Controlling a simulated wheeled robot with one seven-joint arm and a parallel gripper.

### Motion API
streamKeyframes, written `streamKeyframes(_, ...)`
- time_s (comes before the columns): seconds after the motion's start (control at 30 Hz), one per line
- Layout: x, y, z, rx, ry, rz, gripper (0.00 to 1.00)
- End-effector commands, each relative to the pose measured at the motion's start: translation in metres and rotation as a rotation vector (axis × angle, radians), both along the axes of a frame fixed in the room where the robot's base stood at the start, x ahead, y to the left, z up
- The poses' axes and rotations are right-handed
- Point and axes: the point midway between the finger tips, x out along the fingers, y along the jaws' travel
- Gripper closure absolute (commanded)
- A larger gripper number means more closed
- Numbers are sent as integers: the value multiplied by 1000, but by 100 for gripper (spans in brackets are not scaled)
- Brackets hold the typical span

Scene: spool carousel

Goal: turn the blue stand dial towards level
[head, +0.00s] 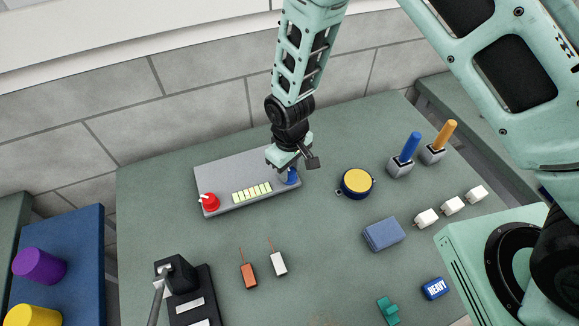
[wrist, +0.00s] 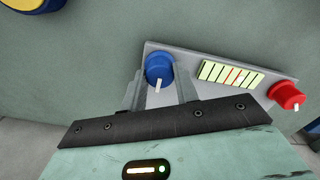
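The blue dial (head: 292,177) sits at the right end of a grey panel box (head: 225,178) in the head view. In the wrist view the blue dial (wrist: 159,66) shows a white pointer mark towards the bottom of the picture. My gripper (head: 288,165) is right above the dial and partly hides it in the head view. In the wrist view my gripper (wrist: 160,80) has its two fingers apart, one on each side of the dial, with narrow gaps visible. Whether the fingertips reach down around the dial is hard to tell.
The box also carries a pale yellow-green striped display (head: 252,192) and a red dial (head: 209,202). Tagged blocks (head: 248,275) lie in front.

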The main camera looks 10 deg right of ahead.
Motion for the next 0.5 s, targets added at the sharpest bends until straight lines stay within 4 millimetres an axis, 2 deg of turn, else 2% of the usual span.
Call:
streamKeyframes(0.27, 0, 0, 0, 1, -1, -34, 93)
streamKeyframes(0.5, 1, 0, -1, 0, -2, -165, 93)
